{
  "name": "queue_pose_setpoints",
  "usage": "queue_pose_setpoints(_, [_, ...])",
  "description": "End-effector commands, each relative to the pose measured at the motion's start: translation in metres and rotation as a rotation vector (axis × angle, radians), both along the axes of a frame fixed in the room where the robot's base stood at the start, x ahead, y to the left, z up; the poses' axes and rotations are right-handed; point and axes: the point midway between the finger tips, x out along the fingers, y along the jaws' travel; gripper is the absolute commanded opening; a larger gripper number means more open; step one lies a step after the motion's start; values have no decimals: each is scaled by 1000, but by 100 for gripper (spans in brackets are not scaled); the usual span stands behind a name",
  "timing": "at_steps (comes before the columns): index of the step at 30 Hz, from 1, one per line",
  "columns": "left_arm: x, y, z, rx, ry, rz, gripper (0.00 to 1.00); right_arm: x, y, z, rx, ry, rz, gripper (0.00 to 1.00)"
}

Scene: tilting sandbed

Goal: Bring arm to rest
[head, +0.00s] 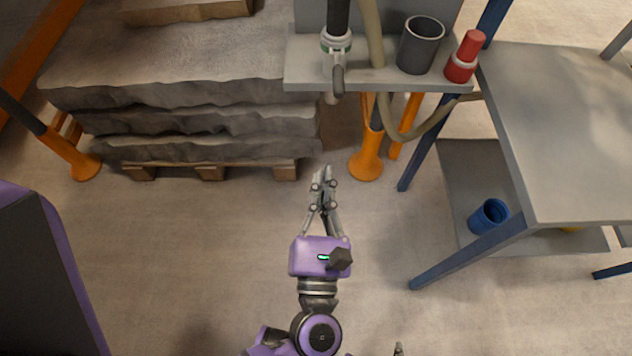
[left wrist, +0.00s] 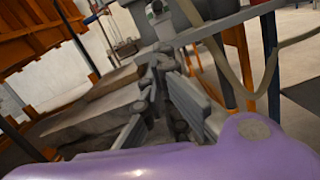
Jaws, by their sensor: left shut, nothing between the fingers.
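My left gripper (head: 323,186) is shut and empty in the head view. It points up the picture over bare floor, below the grey shelf and apart from it. In the left wrist view the same gripper (left wrist: 160,62) shows its fingers together, with nothing between them. The purple wrist body fills the bottom of that view. At the bottom edge of the head view a small dark tip (head: 398,349) shows, perhaps part of my right gripper; its state cannot be made out.
Stacked grey stone slabs (head: 205,120) lie on a wooden pallet at upper left. A grey shelf (head: 305,70) holds a hose nozzle (head: 336,50), a dark cup (head: 420,45) and a red bottle (head: 465,57). A grey table (head: 565,130) stands right, a blue cup (head: 488,216) beneath. Floor below the slabs is clear.

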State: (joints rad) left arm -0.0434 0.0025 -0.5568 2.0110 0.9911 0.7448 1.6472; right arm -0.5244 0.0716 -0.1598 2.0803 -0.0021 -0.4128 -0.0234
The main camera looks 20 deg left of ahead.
Motion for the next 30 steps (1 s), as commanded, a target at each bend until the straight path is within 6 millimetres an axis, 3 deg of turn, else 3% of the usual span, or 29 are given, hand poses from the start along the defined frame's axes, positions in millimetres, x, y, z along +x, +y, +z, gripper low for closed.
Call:
queue_pose_setpoints(23, [1,-3,0,40,11,-2,0,4,1,1,3,-7,0,40])
queue_pose_setpoints(26, [4,-19,0,204,40,-51,0,3,1,0,2,-5,0,40])
queue_pose_setpoints(30, [9,-54,-3,730,67,-177,0,2,1,0,2,-3,0,40])
